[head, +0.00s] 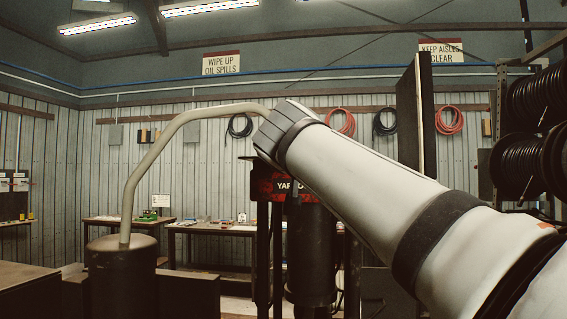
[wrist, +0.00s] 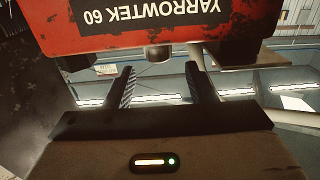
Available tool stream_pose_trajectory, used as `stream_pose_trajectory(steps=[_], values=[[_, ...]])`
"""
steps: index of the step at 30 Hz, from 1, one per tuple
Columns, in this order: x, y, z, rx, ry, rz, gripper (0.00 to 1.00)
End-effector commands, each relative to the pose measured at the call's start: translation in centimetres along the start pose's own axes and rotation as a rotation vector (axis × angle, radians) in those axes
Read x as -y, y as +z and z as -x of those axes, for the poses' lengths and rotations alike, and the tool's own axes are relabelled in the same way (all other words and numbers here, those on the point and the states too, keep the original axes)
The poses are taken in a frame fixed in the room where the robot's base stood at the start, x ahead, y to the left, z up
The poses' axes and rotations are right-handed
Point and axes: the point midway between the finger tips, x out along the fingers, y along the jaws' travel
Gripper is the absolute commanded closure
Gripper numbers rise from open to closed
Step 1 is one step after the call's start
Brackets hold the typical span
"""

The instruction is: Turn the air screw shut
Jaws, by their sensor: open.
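The crimper's red housing (wrist: 160,24) fills the top of the wrist view, its label YARROWTEK 60 upside down. A short pale round stub (wrist: 158,53) sticks out of the housing's edge; it may be the air screw, but I cannot tell for sure. My gripper (wrist: 161,72) is open and empty, its two dark ribbed fingers pointing at the housing, one on either side of the stub. I see no contact with the stub. In the head view the crimper's red panel (head: 275,187) shows partly, with my arm covering the rest; my gripper is hidden there.
A dark cylinder (head: 121,275) with a bent pale pipe (head: 150,150) stands at the left. A tall dark panel (head: 418,150) stands right of the crimper, behind my arm. Workbenches (head: 215,229) line the back wall. Hose reels (head: 535,165) are at the far right.

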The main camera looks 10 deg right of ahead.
Motion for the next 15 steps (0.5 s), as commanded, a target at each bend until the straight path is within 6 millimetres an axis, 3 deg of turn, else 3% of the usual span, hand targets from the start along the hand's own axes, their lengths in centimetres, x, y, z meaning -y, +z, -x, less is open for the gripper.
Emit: stream_pose_trajectory(steps=[9, 15], values=[[0.0, -0.3, -5.0, 0.003, 0.000, 0.001, 0.50], [0.1, -0.1, -6.8, 0.002, -0.003, 0.001, 0.50]])
